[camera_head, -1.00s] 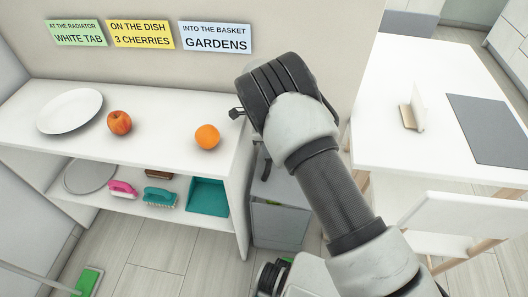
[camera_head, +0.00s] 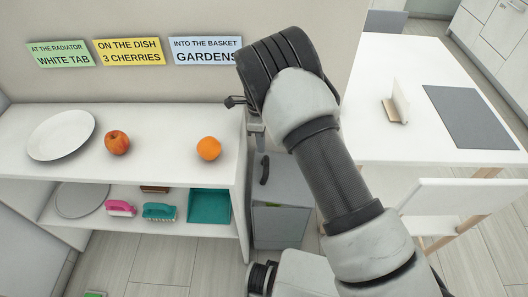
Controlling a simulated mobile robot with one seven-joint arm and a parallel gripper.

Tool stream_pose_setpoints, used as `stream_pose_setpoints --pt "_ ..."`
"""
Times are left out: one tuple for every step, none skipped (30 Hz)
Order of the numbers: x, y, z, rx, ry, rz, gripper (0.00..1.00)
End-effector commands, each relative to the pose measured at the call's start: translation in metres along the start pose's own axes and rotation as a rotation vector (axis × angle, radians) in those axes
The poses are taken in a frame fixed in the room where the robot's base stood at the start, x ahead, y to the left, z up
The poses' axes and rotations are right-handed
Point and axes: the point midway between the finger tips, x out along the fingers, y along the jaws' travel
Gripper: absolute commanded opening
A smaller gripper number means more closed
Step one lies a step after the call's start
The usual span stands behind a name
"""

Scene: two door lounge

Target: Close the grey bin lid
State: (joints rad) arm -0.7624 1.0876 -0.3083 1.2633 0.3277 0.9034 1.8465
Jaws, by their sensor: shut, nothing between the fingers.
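The grey bin (camera_head: 280,228) stands on the floor between the white shelf and the white table. Its grey lid (camera_head: 282,175) appears raised above the bin, with a dark curved handle (camera_head: 264,169) on its left part. A slim gap with a little green shows at the bin's rim. My gripper (camera_head: 257,138) is shut and empty, just above the lid's handle, at the right end of the shelf. It looks apart from the handle, but the exact distance cannot be told. My wrist and forearm hide the lid's upper right part.
The white shelf (camera_head: 183,116) holds a plate (camera_head: 60,135), an apple (camera_head: 117,143) and an orange (camera_head: 209,148). Brushes (camera_head: 159,211) and a teal dustpan (camera_head: 208,206) lie below. The white table (camera_head: 385,140) and a chair (camera_head: 470,195) stand at right.

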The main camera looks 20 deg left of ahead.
Motion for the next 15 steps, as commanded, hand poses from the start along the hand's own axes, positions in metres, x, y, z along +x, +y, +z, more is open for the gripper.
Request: stream_pose_setpoints --pt "0.013 -0.002 -0.018 0.094 -0.034 0.04 0.0" --pt "0.018 -0.001 -0.027 0.158 -0.06 0.069 0.0" --pt "0.025 -0.001 -0.039 0.25 -0.098 0.11 0.0" --pt "0.03 0.0 -0.048 0.323 -0.131 0.142 0.0" --pt "0.034 0.0 -0.056 0.397 -0.164 0.177 0.0" --pt "0.037 0.001 -0.066 0.495 -0.208 0.223 0.0" --pt "0.039 0.001 -0.073 0.567 -0.242 0.257 0.0" --pt "0.041 0.001 -0.08 0.638 -0.276 0.292 0.0" --pt "0.041 0.0 -0.089 0.732 -0.322 0.338 0.0" --pt "0.041 -0.001 -0.096 0.8 -0.356 0.372 0.0" --pt "0.04 -0.002 -0.102 0.864 -0.389 0.406 0.0" --pt "0.038 -0.004 -0.111 0.946 -0.434 0.45 0.0" --pt "0.035 -0.006 -0.116 1.001 -0.466 0.481 0.0" --pt "0.033 -0.008 -0.122 1.052 -0.496 0.511 0.0" --pt "0.029 -0.01 -0.129 1.115 -0.534 0.547 0.0"
